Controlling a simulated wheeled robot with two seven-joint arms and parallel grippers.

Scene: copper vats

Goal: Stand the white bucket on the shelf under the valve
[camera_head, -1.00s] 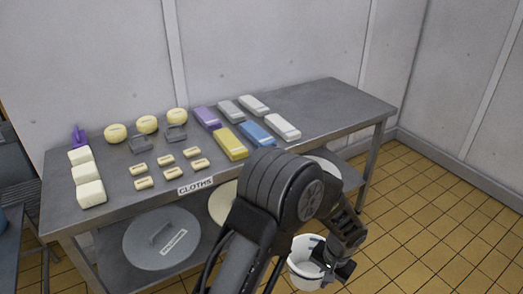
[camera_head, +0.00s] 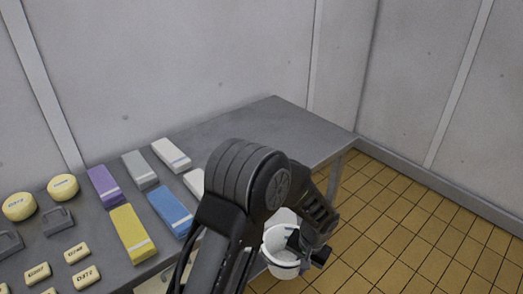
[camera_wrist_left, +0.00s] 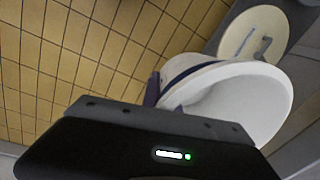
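The white bucket (camera_head: 281,252) hangs at my left gripper (camera_head: 308,252), low in front of the steel table in the head view. The gripper's dark fingers lie at the bucket's right side and appear to be closed on its rim or wall. In the left wrist view the bucket (camera_wrist_left: 236,95) fills the right middle, its open mouth tilted toward the camera, with a dark blue band near the rim. The fingertips are mostly hidden there. My right gripper is in neither view. No valve shows.
A steel table (camera_head: 265,125) holds yellow, blue, purple and white blocks, round yellow pieces and small labelled bars. Its right end is bare. Tiled floor (camera_head: 410,240) lies open to the right. A round pale lid (camera_wrist_left: 255,30) shows in the left wrist view.

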